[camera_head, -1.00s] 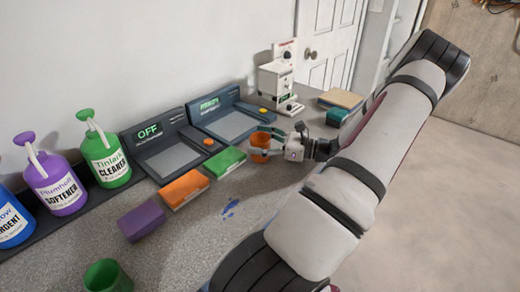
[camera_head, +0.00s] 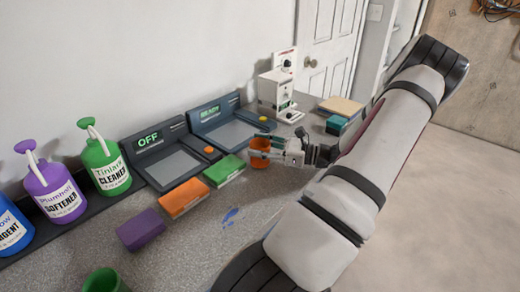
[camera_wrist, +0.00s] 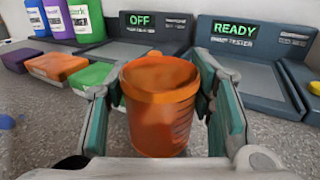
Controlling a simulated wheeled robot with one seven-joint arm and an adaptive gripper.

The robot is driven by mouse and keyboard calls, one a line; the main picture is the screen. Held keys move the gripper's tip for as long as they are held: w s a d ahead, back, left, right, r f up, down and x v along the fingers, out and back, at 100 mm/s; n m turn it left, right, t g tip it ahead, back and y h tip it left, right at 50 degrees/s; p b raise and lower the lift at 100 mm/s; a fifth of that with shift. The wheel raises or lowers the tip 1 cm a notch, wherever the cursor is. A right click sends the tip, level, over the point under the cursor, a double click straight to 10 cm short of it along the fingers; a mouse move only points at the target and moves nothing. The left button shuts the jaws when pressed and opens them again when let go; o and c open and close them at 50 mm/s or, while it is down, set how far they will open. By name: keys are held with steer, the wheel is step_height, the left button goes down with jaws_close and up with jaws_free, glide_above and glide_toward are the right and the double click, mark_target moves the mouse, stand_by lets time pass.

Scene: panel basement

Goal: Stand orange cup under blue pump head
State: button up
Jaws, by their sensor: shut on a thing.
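The orange cup (camera_head: 259,163) is between the fingers of my gripper (camera_head: 265,152), near the right end of the counter's row of colored blocks. In the wrist view the cup (camera_wrist: 160,108) stands upright between the two teal-lined fingers (camera_wrist: 160,95), which are shut on it. Whether its base touches the counter is unclear. The blue bottle (camera_head: 12,228) is at the far left edge of the head view, well away from my gripper. Its pump head is out of frame. Only a low part of the blue bottle (camera_wrist: 36,17) shows in the wrist view.
The purple softener bottle (camera_head: 58,192) and green cleaner bottle (camera_head: 107,168) stand beside the blue one on a dark strip. Purple (camera_head: 141,229), orange (camera_head: 183,198) and green blocks (camera_head: 223,171) lie before two dark testers. A green cup (camera_head: 104,282) stands at the front left.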

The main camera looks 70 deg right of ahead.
step_height(320, 180, up, 2)
steer(key=shift+r, duration=0.15)
steer(key=shift+s+r, duration=0.2)
steer(key=s+a, duration=0.1)
steer(key=s, duration=0.6)
steer(key=s+a+r+p, duration=0.1)
steer(key=s+a, duration=0.1)
steer(key=s, duration=0.6)
steer(key=shift+a+r, duration=0.2)
steer(key=shift+a, duration=0.05)
steer(key=shift+s, duration=0.15)
stand_by(1.4)
